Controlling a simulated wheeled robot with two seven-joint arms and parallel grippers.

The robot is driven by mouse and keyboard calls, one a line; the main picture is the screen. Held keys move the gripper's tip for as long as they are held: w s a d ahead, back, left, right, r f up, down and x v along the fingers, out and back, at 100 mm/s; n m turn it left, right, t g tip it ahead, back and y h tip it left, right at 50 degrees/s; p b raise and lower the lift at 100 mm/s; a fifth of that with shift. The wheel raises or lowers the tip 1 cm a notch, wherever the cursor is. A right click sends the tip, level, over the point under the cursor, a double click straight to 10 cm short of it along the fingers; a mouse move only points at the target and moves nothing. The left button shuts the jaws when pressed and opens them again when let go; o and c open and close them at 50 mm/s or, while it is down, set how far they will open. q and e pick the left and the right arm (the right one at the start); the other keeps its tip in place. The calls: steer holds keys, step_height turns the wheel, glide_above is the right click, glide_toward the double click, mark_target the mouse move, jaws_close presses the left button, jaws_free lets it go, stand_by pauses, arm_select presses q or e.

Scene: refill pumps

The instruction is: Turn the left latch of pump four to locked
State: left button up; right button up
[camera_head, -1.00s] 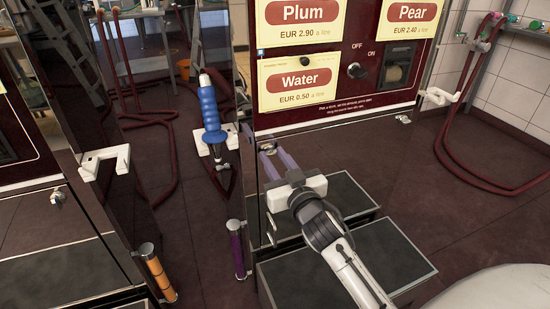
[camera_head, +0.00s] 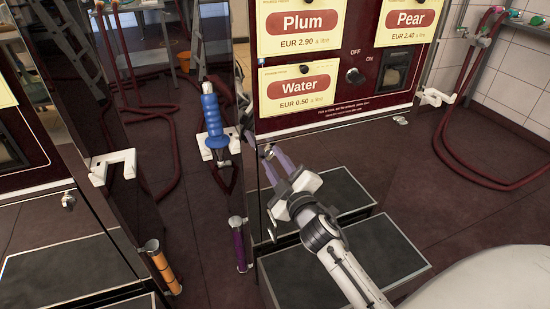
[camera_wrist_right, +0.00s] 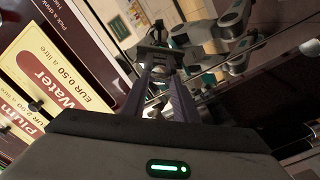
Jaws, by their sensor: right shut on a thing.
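The pump cabinet (camera_head: 335,118) with the Plum, Pear and Water labels stands ahead in the head view; no number four is readable on it. My right gripper (camera_head: 269,153) is at the cabinet's lower left front corner. Its purple-grey fingers are shut on a small metal piece there, which looks like the left latch (camera_head: 268,148). The fingers mostly cover it, so I cannot tell its angle. The right wrist view shows the two fingers (camera_wrist_right: 161,72) reaching to a dark fitting at the cabinet edge. A matching silver latch (camera_head: 400,120) sits at the cabinet's lower right. My left gripper is not in view.
A blue-handled nozzle (camera_head: 212,118) hangs in a white holder left of the gripper. Dark-topped steps (camera_head: 350,268) lie below my right arm. Another cabinet (camera_head: 75,250) with a white bracket (camera_head: 112,170) is at left. Red hoses (camera_head: 455,165) hang at right; open floor lies between.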

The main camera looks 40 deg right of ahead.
steer(key=n, duration=0.3)
steer(key=shift+n+p, duration=0.3)
steer(key=shift+n, duration=2)
steer(key=o, duration=1.1)
steer(key=shift+c, duration=0.2)
steer(key=v, duration=1)
steer(key=shift+s, duration=0.15)
